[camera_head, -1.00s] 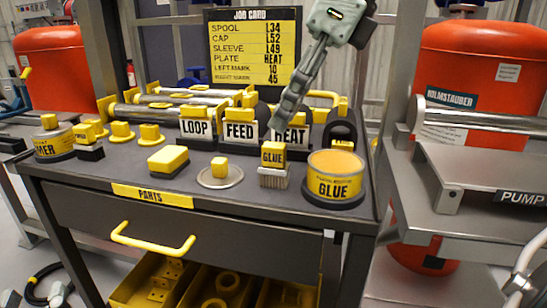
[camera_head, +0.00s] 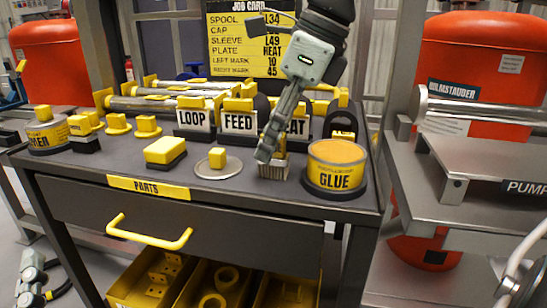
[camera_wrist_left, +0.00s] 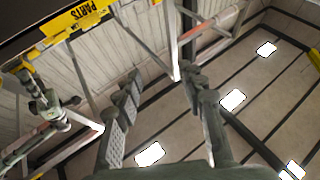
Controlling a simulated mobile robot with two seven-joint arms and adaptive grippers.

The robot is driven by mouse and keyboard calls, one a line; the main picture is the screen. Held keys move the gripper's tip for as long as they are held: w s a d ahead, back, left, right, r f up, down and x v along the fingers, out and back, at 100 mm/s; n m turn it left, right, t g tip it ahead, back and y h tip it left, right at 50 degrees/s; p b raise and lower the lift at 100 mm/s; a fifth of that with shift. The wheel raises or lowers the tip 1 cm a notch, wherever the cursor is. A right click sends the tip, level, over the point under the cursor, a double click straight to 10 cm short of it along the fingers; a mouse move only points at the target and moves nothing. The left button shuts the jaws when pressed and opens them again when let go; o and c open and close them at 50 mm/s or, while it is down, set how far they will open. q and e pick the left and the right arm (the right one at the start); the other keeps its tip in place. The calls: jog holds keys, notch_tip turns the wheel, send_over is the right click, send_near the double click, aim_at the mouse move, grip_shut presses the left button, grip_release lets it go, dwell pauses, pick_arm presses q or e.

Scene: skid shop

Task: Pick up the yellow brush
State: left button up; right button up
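The yellow brush (camera_head: 274,171) stands bristles-down on the bench top, just left of the glue tin. My left gripper (camera_wrist_left: 162,80) is open and empty in the left wrist view, low beside the bench. It also shows at the lower left of the head view (camera_head: 32,278).
The glue tin (camera_head: 336,166) stands close right of the brush. A round metal plate with a yellow knob (camera_head: 218,166) and a yellow block (camera_head: 166,151) are to its left. Labelled holders (camera_head: 238,120) stand behind. The bench's front edge is near.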

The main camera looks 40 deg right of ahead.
grip_shut()
jog(key=shift+r, duration=0.45)
notch_tip(320, 180, up, 7)
jog(key=shift+p, duration=1)
pick_arm(q)
jog(key=w+a+f+g+y+p, duration=0.1)
jog(key=a+f+g+y, duration=0.1)
jog(key=f+g, duration=0.3)
jog(key=w+a+f+g+y+p, duration=0.1)
jog(key=a+f+g+y, duration=0.1)
jog(key=f, duration=0.6)
jog(key=s+a+f+n+g+y+p, duration=0.1)
jog(key=s+a+f+g+y+p, duration=0.1)
jog(key=s+a+f+g+y, duration=0.2)
jog(key=s+a+f+g, duration=0.3)
jog(key=a+f+g, duration=0.1)
jog(key=a+f, duration=0.2)
jog(key=shift+s+a+f, duration=0.15)
jog(key=shift+s+f, duration=0.05)
jog(key=shift+f, duration=0.55)
pick_arm(e)
notch_tip(320, 180, up, 20)
